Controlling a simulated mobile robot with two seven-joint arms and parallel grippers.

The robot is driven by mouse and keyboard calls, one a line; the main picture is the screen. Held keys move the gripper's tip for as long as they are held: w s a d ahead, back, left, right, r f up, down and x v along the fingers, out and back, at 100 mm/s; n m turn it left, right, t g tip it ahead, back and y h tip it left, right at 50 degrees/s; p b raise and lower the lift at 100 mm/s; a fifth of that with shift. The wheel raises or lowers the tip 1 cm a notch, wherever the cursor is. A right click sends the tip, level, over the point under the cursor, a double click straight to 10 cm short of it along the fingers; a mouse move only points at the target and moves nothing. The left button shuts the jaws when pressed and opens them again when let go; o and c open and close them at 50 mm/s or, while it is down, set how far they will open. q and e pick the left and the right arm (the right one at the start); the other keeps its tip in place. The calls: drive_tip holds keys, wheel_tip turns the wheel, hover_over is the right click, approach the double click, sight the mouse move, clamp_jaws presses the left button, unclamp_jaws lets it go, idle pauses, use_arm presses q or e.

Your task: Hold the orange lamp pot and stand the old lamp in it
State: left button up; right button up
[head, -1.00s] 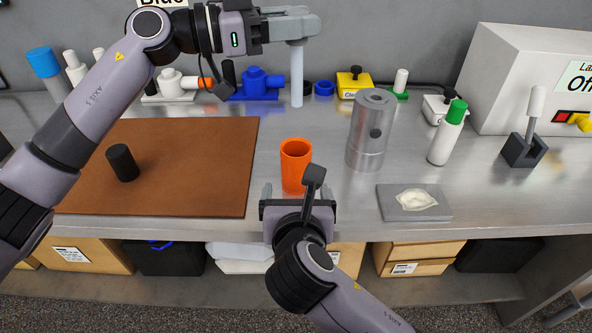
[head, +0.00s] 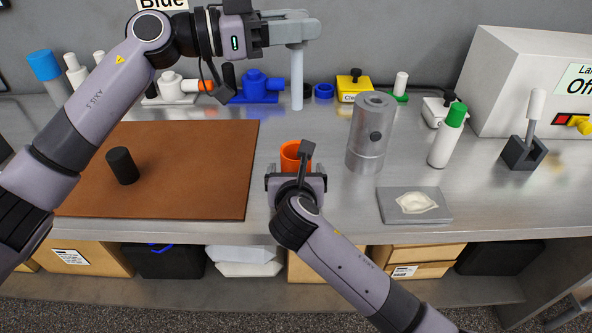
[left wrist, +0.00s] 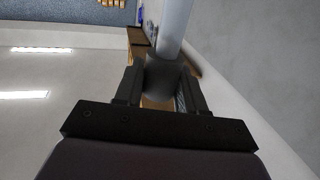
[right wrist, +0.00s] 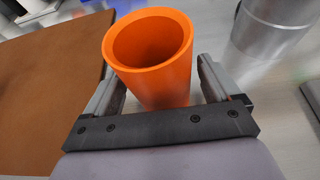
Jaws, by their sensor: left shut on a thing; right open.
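The orange lamp pot (head: 291,153) stands upright on the steel bench, partly hidden by my right gripper (head: 296,178) in the head view. In the right wrist view the pot (right wrist: 150,65) looks empty and sits between the fingers of my open right gripper (right wrist: 160,95). My left gripper (head: 297,30) is shut on the pale, whitish lamp tube (head: 297,80), the old lamp, which hangs upright at the back of the bench. In the left wrist view the lamp (left wrist: 174,30) runs up from between the fingers (left wrist: 157,88); a dark grey end shows there.
A steel cylinder (head: 369,135) stands close right of the pot. A brown mat (head: 190,165) with a black cylinder (head: 122,165) lies left. A grey slab (head: 393,208) with a whitish piece, a green-capped bottle (head: 447,137) and a blue fitting (head: 255,85) stand around.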

sight(295, 109)
drive_tip(key=shift+w+f, duration=0.15)
drive_tip(key=shift+w, duration=0.2)
drive_tip(key=c, duration=1.1)
use_arm(q)
wheel_tip(295, 109, down, 8)
drive_tip(key=n+t, duration=0.1)
drive_tip(key=t, duration=0.1)
drive_tip(key=n+t+y, duration=0.1)
drive_tip(key=shift+w+r+n+t+y, duration=0.1)
drive_tip(key=shift+r+n+t+y, duration=0.05)
drive_tip(key=shift+n+t+y, duration=0.2)
wheel_tip(295, 109, down, 11)
